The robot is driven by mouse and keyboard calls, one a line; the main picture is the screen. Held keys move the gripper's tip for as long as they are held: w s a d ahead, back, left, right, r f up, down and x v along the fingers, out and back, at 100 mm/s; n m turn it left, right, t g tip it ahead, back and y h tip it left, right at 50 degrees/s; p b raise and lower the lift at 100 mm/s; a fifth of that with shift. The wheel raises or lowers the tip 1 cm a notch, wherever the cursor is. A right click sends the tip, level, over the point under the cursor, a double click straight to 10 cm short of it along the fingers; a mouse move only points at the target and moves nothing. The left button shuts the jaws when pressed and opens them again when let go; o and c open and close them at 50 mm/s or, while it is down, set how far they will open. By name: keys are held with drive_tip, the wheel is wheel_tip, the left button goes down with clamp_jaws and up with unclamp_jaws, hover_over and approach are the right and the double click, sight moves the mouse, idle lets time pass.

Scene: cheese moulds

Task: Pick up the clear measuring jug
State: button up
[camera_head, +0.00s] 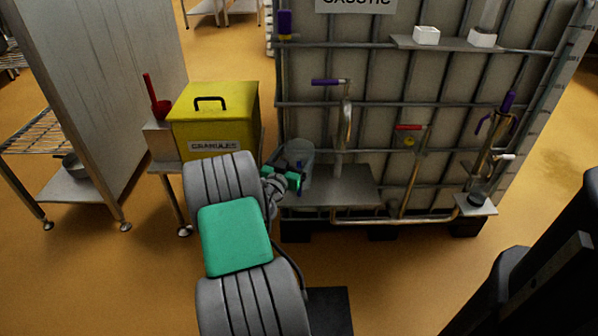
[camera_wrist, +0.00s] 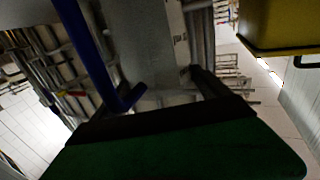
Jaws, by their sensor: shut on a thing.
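The clear measuring jug (camera_head: 301,154) is a see-through greyish vessel at the left end of the metal shelf on the tank. My gripper (camera_head: 283,179) has green fingers and is shut on the jug at its left side. The jug looks upright; I cannot tell whether its base touches the shelf. In the wrist view a pale see-through surface, likely the jug (camera_wrist: 150,45), fills the upper middle, with a blue bar beside it. The green finger pad covers the bottom of that view.
The metal shelf (camera_head: 340,188) below a tap juts from the caged tank (camera_head: 375,110). A yellow granules bin (camera_head: 222,108) with a red scoop (camera_head: 155,97) beside it stands left. Another tap has a small shelf (camera_head: 476,206) at right. Open floor lies in front.

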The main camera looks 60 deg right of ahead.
drive_tip(key=c, duration=1.2)
